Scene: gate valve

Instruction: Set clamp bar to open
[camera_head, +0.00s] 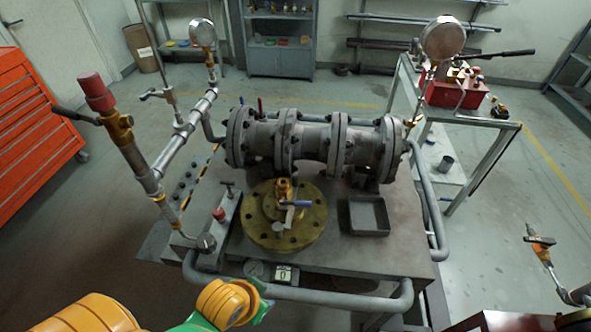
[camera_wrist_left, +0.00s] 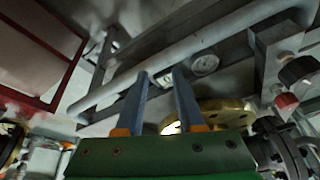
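I cannot tell for sure which part is the clamp bar. A small dark T-shaped handle (camera_head: 228,186) stands upright on a grey block (camera_head: 217,226) at the left of the bench, behind a red knob (camera_head: 218,213). In the left wrist view a black knob (camera_wrist_left: 298,70) and a red knob (camera_wrist_left: 286,101) show at the right edge. My left gripper (camera_head: 267,299) is low in front of the bench, away from the handle. In the left wrist view its two fingers (camera_wrist_left: 162,74) are apart with nothing visibly gripped.
A brass flange (camera_head: 310,219) with a blue-handled valve (camera_head: 294,204) lies mid-bench beside an empty grey tray (camera_head: 368,217). A grey rail (camera_head: 325,297) runs along the front edge. A flanged pipe (camera_head: 318,139) stands behind. A red-capped pipe (camera_head: 96,91) rises at left.

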